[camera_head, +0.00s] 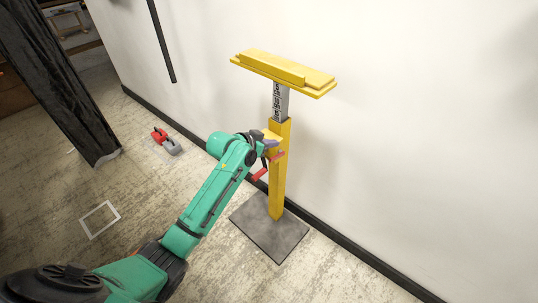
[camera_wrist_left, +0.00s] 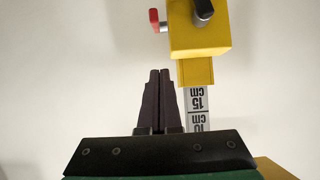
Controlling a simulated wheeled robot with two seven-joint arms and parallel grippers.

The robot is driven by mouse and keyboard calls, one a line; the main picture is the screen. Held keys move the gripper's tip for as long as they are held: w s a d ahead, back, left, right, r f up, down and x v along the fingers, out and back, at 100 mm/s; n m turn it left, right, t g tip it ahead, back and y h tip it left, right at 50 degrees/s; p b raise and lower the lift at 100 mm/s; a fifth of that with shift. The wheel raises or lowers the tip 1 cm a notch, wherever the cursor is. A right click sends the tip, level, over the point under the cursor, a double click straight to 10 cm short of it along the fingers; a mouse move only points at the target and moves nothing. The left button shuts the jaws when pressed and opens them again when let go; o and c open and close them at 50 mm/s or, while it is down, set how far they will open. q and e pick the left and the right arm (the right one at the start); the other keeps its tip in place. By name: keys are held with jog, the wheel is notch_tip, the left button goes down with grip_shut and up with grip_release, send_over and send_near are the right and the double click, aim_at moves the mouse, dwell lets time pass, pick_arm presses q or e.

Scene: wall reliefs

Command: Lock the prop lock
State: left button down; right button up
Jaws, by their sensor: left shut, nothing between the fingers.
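The prop is a yellow post (camera_head: 278,185) on a dark square base plate, with a grey centimetre scale (camera_head: 281,101) rising from its top. Its lock is a crank with red parts (camera_head: 260,174) on the near side of the post. In the left wrist view the yellow collar (camera_wrist_left: 196,42) carries a dark pin (camera_wrist_left: 203,12), and a red knob (camera_wrist_left: 154,20) shows to its left. My left gripper (camera_head: 270,143) is shut and empty beside the upper post, close to the lock. In the wrist view its fingers (camera_wrist_left: 159,75) lie left of the scale (camera_wrist_left: 196,108), apart from the red knob. My right gripper is out of view.
A yellow beam (camera_head: 283,72) caps the prop, close to the white wall (camera_head: 400,120). A red and grey object (camera_head: 165,141) and a white square outline (camera_head: 99,219) are on the floor at left. A dark drape (camera_head: 55,80) hangs farther left.

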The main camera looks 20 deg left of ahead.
aim_at(270, 159)
pick_arm(q)
jog(key=f, duration=0.4)
jog(key=shift+s, duration=0.2)
jog(key=shift+s+a+f, duration=0.1)
jog(key=shift+f, duration=0.05)
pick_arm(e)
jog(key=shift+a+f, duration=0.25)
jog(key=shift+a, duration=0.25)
pick_arm(q)
jog(key=shift+f, duration=0.1)
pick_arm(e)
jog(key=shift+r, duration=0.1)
